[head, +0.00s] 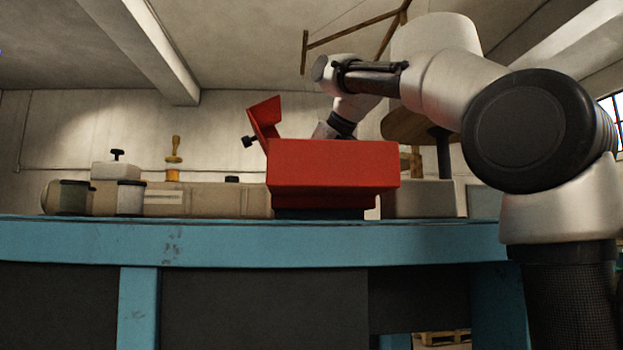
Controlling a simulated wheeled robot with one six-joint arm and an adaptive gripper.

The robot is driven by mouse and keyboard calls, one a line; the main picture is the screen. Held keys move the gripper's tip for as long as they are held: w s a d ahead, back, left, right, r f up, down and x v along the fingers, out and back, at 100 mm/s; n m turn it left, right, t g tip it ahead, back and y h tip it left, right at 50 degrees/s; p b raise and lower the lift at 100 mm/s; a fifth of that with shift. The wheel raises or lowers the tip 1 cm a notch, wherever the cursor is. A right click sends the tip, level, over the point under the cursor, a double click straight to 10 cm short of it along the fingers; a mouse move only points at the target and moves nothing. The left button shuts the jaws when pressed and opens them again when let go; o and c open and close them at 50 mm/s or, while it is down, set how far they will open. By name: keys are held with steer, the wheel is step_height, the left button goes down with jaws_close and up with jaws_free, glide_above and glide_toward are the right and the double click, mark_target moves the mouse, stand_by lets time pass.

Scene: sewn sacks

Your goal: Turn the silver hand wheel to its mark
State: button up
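I cannot make out the silver hand wheel or its mark in the head view. My arm reaches in from the right, and its wrist bends down behind a red box (333,166) with a raised lid flap (264,119). The dark part at the wrist's end, by my gripper (342,124), shows just above the box's top edge. The fingertips are hidden behind the box, so I cannot see whether they are open or touching anything. A small black knob (250,141) sticks out to the left of the flap.
The red box stands on a blue-framed bench (200,240). A wooden-handled stamp-like tool (174,150) stands behind. A grey block (420,198) is at right.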

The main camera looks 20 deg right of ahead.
steer(key=shift+n+y, duration=0.3)
steer(key=shift+n, duration=0.1)
steer(key=o, duration=1)
